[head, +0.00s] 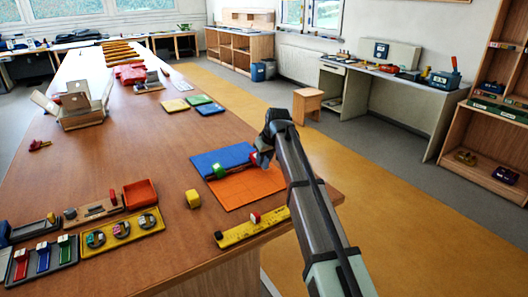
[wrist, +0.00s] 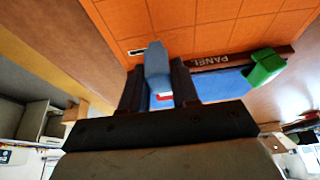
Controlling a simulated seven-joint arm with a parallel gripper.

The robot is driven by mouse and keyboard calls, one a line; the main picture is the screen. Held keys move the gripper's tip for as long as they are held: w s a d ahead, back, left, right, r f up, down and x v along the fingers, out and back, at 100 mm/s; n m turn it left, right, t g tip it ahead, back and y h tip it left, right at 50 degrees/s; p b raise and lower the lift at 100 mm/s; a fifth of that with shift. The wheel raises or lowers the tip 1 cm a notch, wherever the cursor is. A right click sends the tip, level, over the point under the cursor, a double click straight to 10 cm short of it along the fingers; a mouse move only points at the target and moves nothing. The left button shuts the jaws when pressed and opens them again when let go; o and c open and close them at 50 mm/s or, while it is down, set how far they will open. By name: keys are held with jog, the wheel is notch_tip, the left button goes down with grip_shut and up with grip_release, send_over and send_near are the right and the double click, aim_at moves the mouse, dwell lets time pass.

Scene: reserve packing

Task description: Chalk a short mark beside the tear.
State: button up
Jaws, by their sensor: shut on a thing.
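The panel on the table has an orange gridded part (head: 245,187), also large in the wrist view (wrist: 225,22), and a blue part (head: 215,158) beyond it. A small dark and white slit, apparently the tear (wrist: 138,50), lies on the orange near its edge. My gripper (head: 264,158) is over the panel, shut on a blue piece, apparently the chalk or its holder (wrist: 157,62), with red and white below it between the fingers. Its end is close to the slit; I cannot tell whether it touches the orange. A dark bar lettered PANEL (wrist: 220,62) with a green block (wrist: 265,67) lies along the colour border.
A yellow ruler (head: 245,231) with a red and white piece lies at the table's front edge. A yellow cube (head: 193,198) stands left of the panel. Trays of tools (head: 122,236) and a red tray (head: 140,193) sit further left. Coloured pads (head: 198,100) lie beyond.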

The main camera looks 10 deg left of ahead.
jog(key=shift+f, duration=0.85)
jog(key=shift+f, duration=0.25)
dwell(0.5)
jog(key=shift+w+d, duration=0.15)
jog(key=shift+w+d+f, duration=0.1)
jog(key=shift+w+d, duration=0.45)
jog(key=shift+d, duration=0.05)
jog(key=shift+w+d, duration=0.1)
jog(key=shift+d, duration=0.05)
jog(key=shift+w+d, duration=0.55)
jog(key=shift+w, duration=0.1)
jog(key=shift+w+d, duration=0.1)
jog(key=shift+w+d, duration=0.35)
dwell(0.3)
